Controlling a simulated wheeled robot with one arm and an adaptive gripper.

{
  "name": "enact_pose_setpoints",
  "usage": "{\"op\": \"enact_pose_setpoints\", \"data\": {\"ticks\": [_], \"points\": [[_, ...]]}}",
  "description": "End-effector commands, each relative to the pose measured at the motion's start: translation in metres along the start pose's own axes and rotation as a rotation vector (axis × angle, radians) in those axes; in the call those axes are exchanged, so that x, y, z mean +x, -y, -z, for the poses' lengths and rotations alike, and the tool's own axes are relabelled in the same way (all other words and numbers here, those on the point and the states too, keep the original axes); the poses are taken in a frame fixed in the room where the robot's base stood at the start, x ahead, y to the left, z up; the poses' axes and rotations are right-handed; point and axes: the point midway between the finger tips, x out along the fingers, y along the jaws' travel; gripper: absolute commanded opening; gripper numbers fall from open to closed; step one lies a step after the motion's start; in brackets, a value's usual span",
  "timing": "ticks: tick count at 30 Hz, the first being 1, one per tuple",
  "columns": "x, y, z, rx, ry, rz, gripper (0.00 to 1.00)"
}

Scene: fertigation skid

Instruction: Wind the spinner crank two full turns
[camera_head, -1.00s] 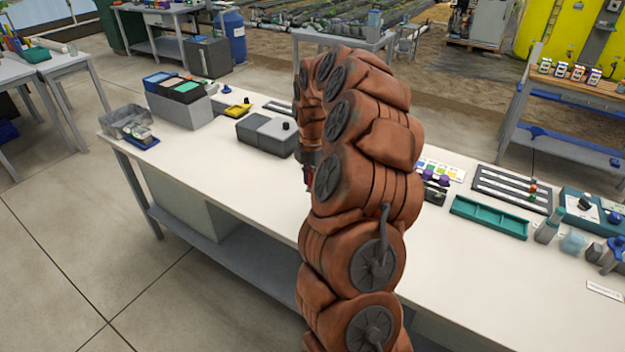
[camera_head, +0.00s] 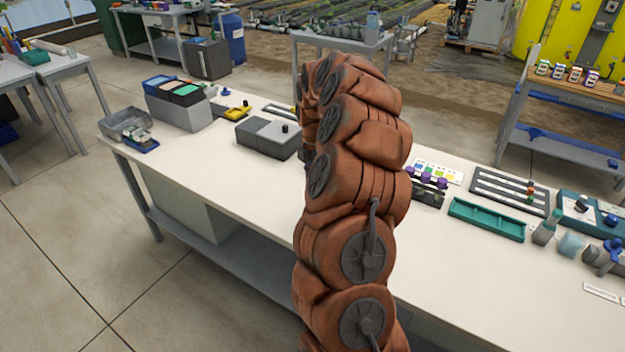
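I cannot pick out the spinner crank for certain. A grey box (camera_head: 262,138) with a small dark knob (camera_head: 284,128) on its top stands left of my arm. At the right edge, a grey device with a blue handle-like top (camera_head: 610,250) stands on the bench; it is partly cut off by the frame. My brown padded arm rises through the middle of the view and bends away over the bench. My gripper is hidden behind the arm, so its fingers and whatever is near them do not show.
The white bench (camera_head: 225,170) is bare along its front. A teal tray (camera_head: 487,219), a slotted dark rack (camera_head: 510,190) and purple-topped items (camera_head: 427,178) lie right of my arm.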

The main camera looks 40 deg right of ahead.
Motion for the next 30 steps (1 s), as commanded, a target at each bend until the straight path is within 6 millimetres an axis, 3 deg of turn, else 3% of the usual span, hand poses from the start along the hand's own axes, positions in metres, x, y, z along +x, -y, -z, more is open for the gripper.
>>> {"op": "enact_pose_setpoints", "data": {"ticks": [11,17,26,30], "points": [[-0.001,-0.003,-0.002,0.001,0.001,-0.006,0.12],[-0.001,-0.005,-0.012,0.003,0.001,-0.007,0.11],[0.000,-0.006,-0.026,0.001,0.004,-0.010,0.22],[-0.001,-0.006,-0.026,0.000,0.005,-0.011,0.19]]}}
